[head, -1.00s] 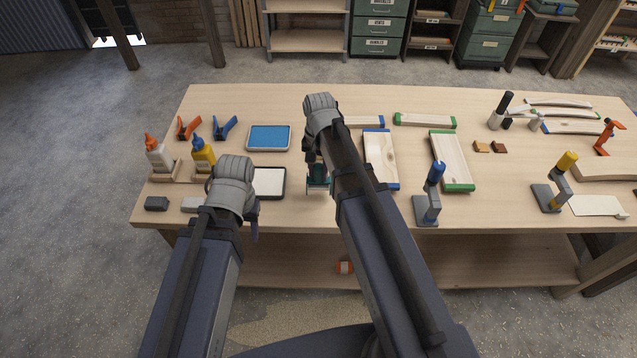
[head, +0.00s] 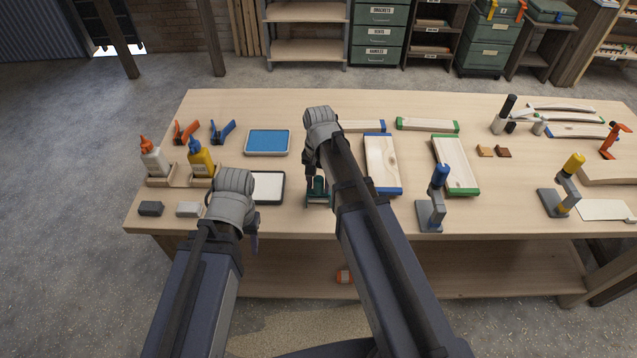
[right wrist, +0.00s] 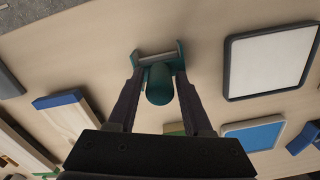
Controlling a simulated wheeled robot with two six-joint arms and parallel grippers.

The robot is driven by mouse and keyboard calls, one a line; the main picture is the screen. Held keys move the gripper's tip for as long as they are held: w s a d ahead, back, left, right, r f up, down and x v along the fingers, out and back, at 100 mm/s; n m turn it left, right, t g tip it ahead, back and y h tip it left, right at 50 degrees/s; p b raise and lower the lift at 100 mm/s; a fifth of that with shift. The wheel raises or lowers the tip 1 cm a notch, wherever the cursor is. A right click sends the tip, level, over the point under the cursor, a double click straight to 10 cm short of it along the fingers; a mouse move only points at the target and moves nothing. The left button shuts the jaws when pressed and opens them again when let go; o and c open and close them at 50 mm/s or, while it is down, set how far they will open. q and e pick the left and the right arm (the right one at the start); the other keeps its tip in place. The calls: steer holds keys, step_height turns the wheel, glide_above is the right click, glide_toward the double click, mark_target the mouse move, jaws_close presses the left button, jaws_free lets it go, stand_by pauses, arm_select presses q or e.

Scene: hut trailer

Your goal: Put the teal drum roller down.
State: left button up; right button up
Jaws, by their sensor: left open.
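The teal drum roller (head: 318,190) is at the near middle of the workbench (head: 300,220), in front of my right arm. In the right wrist view its teal handle (right wrist: 159,85) points toward the camera, with a pale drum (right wrist: 157,57) between two teal side plates. My right gripper (right wrist: 157,80) has one finger on each side of the handle and is shut on the roller. I cannot tell whether the drum touches the bench top. My left gripper (head: 254,225) is open near the front edge, mostly hidden by its wrist.
A black-rimmed white tray (head: 282,190) lies left of the roller, with a blue tray (head: 267,142) behind it. Right of it are a blue-ended board (head: 382,160), a green-ended board (head: 455,160) and a blue-topped stand (head: 434,205). Glue bottles (head: 154,158) stand at left.

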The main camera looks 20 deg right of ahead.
steer(key=shift+o, duration=0.9)
step_height(320, 180, up, 12)
steer(key=r+p, duration=0.1)
steer(key=p, duration=1.2)
steer(key=s+a+n+h, duration=0.1)
steer(key=s+a+n, duration=0.9)
steer(key=s, duration=0.4)
steer(key=shift+a+f+n+b, duration=0.2)
steer(key=shift+f+n+b, duration=0.05)
steer(key=shift+n+b, duration=0.05)
steer(key=shift+s+f, duration=0.1)
step_height(320, 180, down, 9)
steer(key=b, duration=0.9)
